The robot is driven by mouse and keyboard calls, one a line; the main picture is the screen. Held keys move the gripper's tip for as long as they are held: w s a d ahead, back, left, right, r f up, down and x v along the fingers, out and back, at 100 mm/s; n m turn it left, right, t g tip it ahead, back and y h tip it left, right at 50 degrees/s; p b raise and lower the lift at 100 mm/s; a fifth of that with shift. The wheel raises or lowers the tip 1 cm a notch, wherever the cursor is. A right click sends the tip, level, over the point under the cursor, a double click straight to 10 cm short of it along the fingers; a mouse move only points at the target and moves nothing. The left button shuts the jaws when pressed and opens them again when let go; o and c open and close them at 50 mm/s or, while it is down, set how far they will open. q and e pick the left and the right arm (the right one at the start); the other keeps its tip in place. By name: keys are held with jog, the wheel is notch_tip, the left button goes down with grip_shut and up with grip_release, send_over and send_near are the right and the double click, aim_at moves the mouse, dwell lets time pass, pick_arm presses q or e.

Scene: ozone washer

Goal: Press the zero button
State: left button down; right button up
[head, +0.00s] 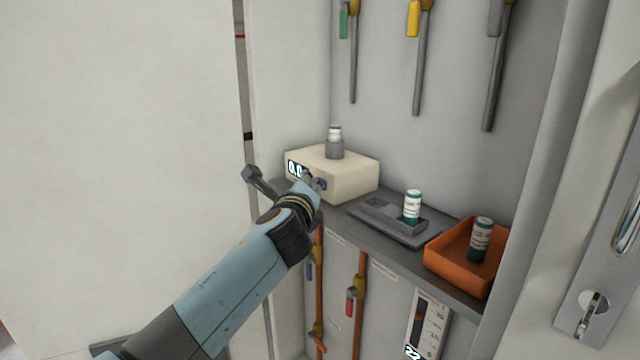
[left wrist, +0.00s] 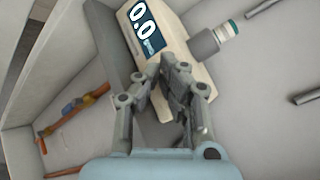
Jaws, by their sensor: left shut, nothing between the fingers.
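A cream box-shaped instrument (head: 352,181) stands on the grey shelf, with a lit display (head: 296,169) reading "0.0" on its front. The display (left wrist: 146,25) is clear in the left wrist view. A grey holder with a white-capped vial (head: 334,133) sits on top of the instrument. My left gripper (head: 317,182) is shut and empty, its fingertips at the instrument's front face, right of the display. I cannot tell whether they touch it. I cannot make out the zero button; the fingers (left wrist: 166,72) cover that part of the front. My right gripper is not in view.
A grey tray (head: 375,222) with a vial (head: 412,205) and an orange bin (head: 451,262) with another vial (head: 481,240) stand to the right on the shelf (head: 345,207). Pipes with coloured valve handles run above and below. Cabinet walls close in both sides.

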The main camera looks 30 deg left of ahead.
pick_arm(q)
jog(key=shift+s+a, duration=0.2)
jog(key=shift+s, duration=0.25)
jog(key=s, duration=0.1)
jog(key=s+a+p, duration=0.1)
jog(key=s, duration=0.1)
jog(key=s+a, duration=0.1)
jog(key=shift+s+p, duration=0.3)
jog(key=shift+s, duration=0.05)
dwell(0.7)
